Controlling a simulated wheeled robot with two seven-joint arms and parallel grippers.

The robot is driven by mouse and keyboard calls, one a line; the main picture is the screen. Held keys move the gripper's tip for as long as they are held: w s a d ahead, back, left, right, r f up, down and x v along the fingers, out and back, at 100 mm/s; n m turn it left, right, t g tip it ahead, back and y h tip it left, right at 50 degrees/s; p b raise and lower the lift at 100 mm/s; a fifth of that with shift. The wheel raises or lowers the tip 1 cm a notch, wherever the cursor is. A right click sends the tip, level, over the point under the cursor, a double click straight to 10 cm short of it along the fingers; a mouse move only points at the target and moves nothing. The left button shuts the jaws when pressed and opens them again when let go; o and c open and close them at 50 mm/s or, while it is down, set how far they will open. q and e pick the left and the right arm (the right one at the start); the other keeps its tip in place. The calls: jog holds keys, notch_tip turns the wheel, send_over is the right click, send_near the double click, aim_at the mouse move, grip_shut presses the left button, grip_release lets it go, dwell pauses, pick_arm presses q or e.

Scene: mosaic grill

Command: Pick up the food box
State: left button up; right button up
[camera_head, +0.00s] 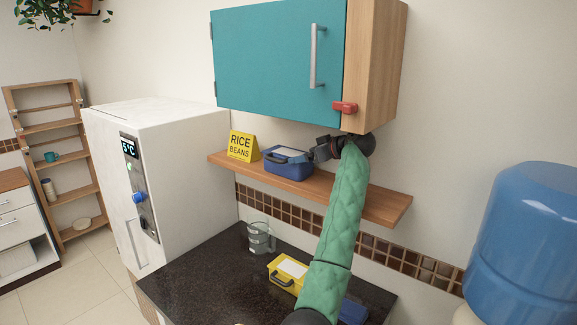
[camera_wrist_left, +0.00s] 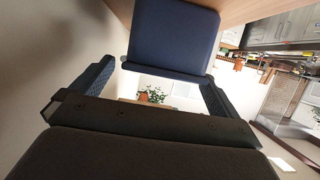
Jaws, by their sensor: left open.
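A blue food box (camera_head: 288,167) with a pale lid panel and dark handle sits on the wooden shelf (camera_head: 375,203). My left gripper (camera_head: 320,152), on the green-sleeved arm, is at the right end of this box, close to it. In the left wrist view the dark blue box (camera_wrist_left: 173,35) fills the top centre, and the open gripper (camera_wrist_left: 158,74) has its fingers spread on either side below it. Nothing shows held between the fingers. I cannot tell whether they touch the box. My right gripper is not in view.
A yellow RICE BEANS sign (camera_head: 242,146) stands left of the box. A teal cabinet (camera_head: 275,60) hangs above. A blue water bottle (camera_head: 530,230) stands right.

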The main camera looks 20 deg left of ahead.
aim_at(296, 154)
pick_arm(q)
jog(key=shift+a+p, duration=0.3)
jog(key=shift+p, duration=0.05)
jog(key=p+x, duration=0.2)
jog(key=x, duration=0.1)
jog(key=shift+a+f+p, duration=0.1)
jog(key=shift+a+p, duration=0.2)
jog(key=shift+p, duration=0.05)
jog(key=shift+w+a+f, duration=0.1)
jog(key=shift+a+f, duration=0.05)
jog(key=shift+c, duration=0.9)
jog(key=c, duration=1.7)
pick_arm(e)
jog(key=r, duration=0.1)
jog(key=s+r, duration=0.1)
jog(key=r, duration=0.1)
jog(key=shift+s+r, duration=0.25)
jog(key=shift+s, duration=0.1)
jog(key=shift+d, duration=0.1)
